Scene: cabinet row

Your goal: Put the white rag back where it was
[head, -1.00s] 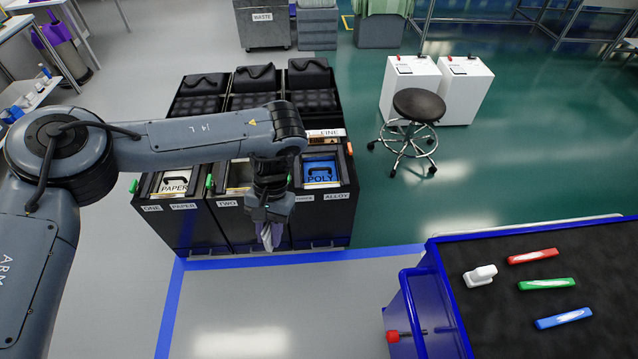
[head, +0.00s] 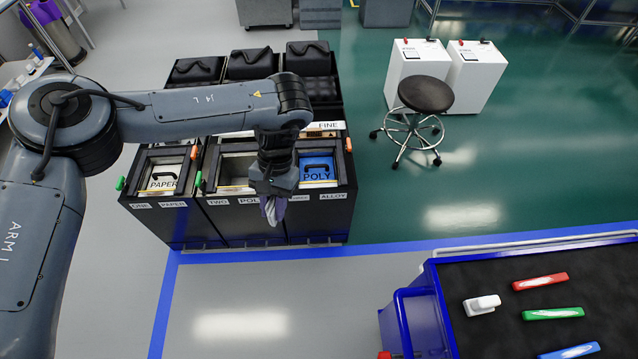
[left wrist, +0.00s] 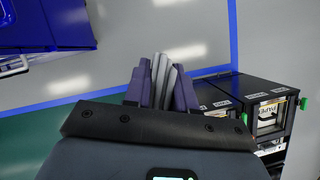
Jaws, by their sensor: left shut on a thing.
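The white rag (head: 268,212) hangs from my left gripper (head: 272,197), in front of the middle bin of the black cabinet row. In the left wrist view the rag (left wrist: 164,78) shows as pale folds pinched between the purple fingers of the left gripper (left wrist: 162,84). The gripper is shut on it. The rag is clear of the floor, and its upper part is hidden by the gripper in the head view. My right gripper is not in view.
A blue-rimmed cart (head: 436,283) with a black top stands at the lower right, holding a white bottle (head: 482,305) and coloured markers. A stool (head: 425,95) stands on green floor.

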